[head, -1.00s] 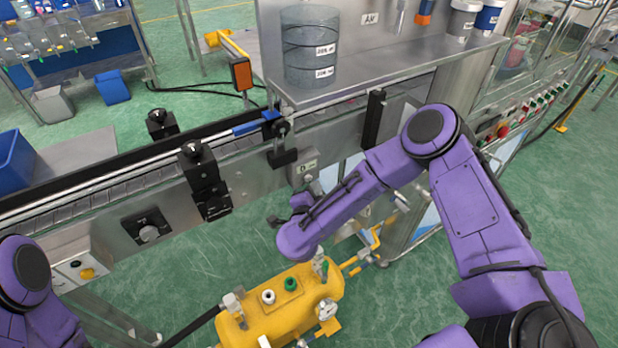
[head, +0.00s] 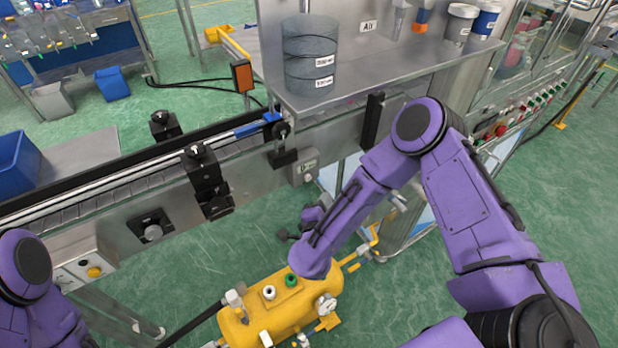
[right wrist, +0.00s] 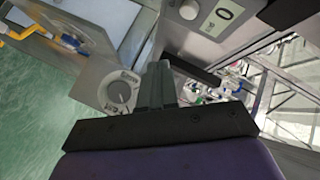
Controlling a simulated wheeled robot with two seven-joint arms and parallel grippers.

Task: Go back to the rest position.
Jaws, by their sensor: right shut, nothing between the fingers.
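My right arm (head: 462,205), purple with dark joints, reaches from the lower right toward the front of the conveyor. My right gripper (head: 284,236) shows as a small dark shape past the wrist, above the green floor and behind the yellow tank. In the right wrist view its dark fingers (right wrist: 157,72) are together with nothing between them.
A yellow tank (head: 262,322) with fittings stands under my right wrist. The conveyor (head: 100,195) with black blocks runs across in front. A steel shelf (head: 400,62) holds a clear cylinder (head: 310,55) and several cups. Green floor (head: 215,255) is open between conveyor and tank.

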